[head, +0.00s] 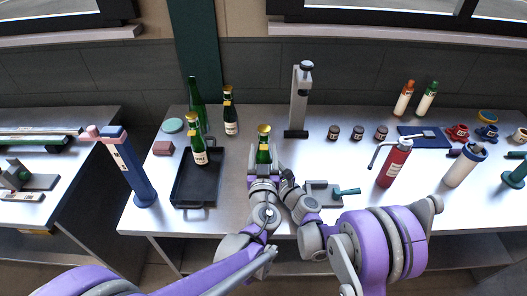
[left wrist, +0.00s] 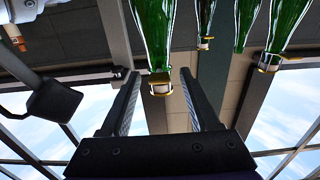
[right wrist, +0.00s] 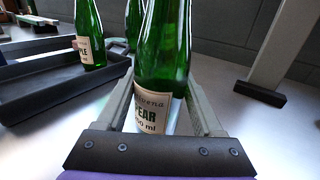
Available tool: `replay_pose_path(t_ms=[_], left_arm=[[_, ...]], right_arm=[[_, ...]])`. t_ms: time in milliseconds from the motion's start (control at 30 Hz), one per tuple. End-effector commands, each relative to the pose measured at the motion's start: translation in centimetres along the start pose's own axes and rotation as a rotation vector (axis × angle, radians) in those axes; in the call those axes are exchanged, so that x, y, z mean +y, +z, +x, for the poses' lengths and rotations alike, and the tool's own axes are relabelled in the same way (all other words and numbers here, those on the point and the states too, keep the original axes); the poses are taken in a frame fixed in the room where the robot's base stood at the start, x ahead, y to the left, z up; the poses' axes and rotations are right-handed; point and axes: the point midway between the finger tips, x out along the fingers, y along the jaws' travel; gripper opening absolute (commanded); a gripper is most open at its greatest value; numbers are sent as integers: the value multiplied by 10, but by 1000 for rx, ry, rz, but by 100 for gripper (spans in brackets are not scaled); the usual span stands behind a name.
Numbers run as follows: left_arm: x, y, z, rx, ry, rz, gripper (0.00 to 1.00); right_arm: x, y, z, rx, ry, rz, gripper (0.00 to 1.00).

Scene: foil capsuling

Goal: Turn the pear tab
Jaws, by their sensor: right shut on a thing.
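The pear bottle (head: 264,152), green with a gold top, stands upright near the middle of the bench. Its label shows in the right wrist view (right wrist: 152,108). My right gripper (head: 284,176) is shut on the bottle's body, one finger on each side. My left gripper (head: 262,174) is open just in front of the bottle. In the left wrist view, which is upside down, the gold and white bottle top (left wrist: 159,86) lies between the spread fingers, with gaps on both sides.
A black tray (head: 193,204) with a green bottle (head: 199,150) is left of the pear bottle. Two more bottles (head: 229,112) (head: 193,98) stand behind. A grey stand (head: 298,105) rises behind right. A small fixture with a teal handle (head: 347,191) lies close on the right.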

Motion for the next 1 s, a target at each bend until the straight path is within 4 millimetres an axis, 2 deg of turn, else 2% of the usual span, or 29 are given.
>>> replay_pose_path(t_ms=[267,367,467,800,1000], left_arm=[[0,0,-1,0,1,1,62],[1,0,-7,1,2,1,62],[1,-1,-22,1,2,2,62],[1,0,-93,0,4,0,62],[1,0,-116,1,2,0,62]], right_arm=[[0,0,0,0,0,-1,0],[0,0,0,0,0,-1,0],[0,0,0,0,0,-1,0],[0,0,0,0,0,-2,0],[0,0,0,0,1,-1,0]])
